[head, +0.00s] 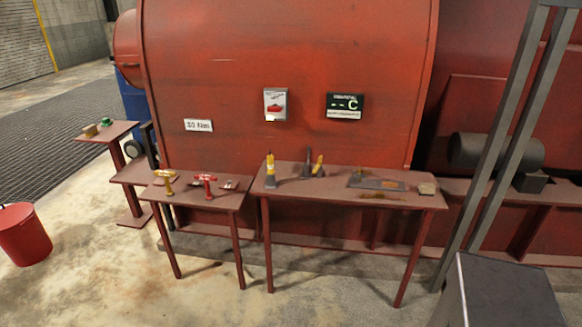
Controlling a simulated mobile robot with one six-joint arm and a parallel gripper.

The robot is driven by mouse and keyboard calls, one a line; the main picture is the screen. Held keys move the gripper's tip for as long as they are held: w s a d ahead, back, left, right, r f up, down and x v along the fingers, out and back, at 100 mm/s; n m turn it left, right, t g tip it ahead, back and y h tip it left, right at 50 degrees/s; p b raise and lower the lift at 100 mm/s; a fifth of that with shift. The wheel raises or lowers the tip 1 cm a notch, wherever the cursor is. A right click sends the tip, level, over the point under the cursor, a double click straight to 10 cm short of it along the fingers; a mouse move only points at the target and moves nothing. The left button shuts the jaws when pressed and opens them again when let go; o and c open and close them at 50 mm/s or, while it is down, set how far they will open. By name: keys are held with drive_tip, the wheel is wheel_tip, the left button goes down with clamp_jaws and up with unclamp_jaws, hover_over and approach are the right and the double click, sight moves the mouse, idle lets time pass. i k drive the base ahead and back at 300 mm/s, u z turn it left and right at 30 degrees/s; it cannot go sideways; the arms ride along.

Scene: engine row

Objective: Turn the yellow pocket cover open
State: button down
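Several small yellow things stand on the two red-brown tables, and I cannot tell for sure which is the pocket cover. On the right table (340,204), a tilted yellow piece (319,162) stands beside a dark upright part (308,163). Left of them, an upright yellow piece (270,163) sits on a dark base. On the left table (200,203), a yellow valve-like handle (165,178) stands near the left edge. Whether any of these is open or shut is too small to tell. My gripper is not in view.
A red handle piece (206,180) stands on the left table. A flat dark plate (376,182) and a small block (427,188) lie on the right table. The large red engine casing (230,60) rises behind.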

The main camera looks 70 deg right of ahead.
sight(319, 162)
drive_tip(key=u, duration=4.5)
drive_tip(key=i, duration=0.1)
drive_tip(key=z, duration=3.2)
drive_tip(key=k, duration=1.15)
drive_tip(key=u, duration=2.35)
drive_tip(key=k, duration=0.15)
drive_tip(key=z, duration=3.95)
